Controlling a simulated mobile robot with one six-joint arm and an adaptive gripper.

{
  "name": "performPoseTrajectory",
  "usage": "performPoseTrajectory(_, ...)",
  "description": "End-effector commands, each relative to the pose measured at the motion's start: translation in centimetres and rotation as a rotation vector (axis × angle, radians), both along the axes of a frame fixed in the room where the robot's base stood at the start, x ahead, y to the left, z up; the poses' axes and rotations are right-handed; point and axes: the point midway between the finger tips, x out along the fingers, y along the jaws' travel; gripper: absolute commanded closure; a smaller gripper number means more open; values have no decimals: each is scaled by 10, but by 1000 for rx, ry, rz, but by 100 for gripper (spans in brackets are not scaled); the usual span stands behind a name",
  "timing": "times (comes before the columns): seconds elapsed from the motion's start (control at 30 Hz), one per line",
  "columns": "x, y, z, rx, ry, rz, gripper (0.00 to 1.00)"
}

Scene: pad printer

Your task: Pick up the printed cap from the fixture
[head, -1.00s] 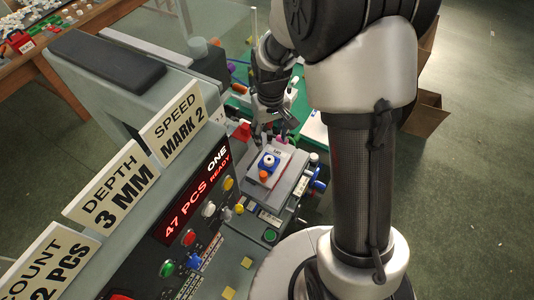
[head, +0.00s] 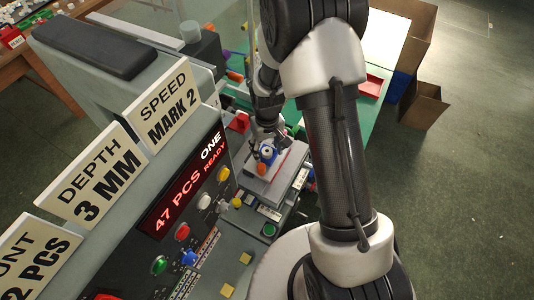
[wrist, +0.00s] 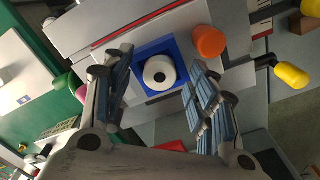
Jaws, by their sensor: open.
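The printed cap (wrist: 159,72) is a white round piece with a black dot at its centre. It sits in the blue square fixture (wrist: 151,50) on the grey plate of the machine. In the head view the cap (head: 267,150) shows small, partly below my gripper (head: 267,138). In the wrist view my gripper (wrist: 160,75) is open, with one finger left and one right of the cap. Gaps show between the cap and both fingers. I cannot tell the exact height of the fingertips above the fixture.
An orange round knob (wrist: 208,41) stands close beside the fixture, near the right finger. A yellow knob (wrist: 291,75) lies further right. The machine's control panel (head: 190,190) rises left of the fixture in the head view. Open floor (head: 470,180) lies to the right.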

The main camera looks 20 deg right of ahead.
Motion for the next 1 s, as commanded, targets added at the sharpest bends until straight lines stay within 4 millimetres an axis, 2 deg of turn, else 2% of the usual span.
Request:
performPoseTrajectory(0.2, 1, 0, 0, 0, -3, 0, 47)
performPoseTrajectory(0.7, 1, 0, 0, 0, -2, 0, 80)
performPoseTrajectory(1.0, 1, 0, 0, 0, -2, 0, 84)
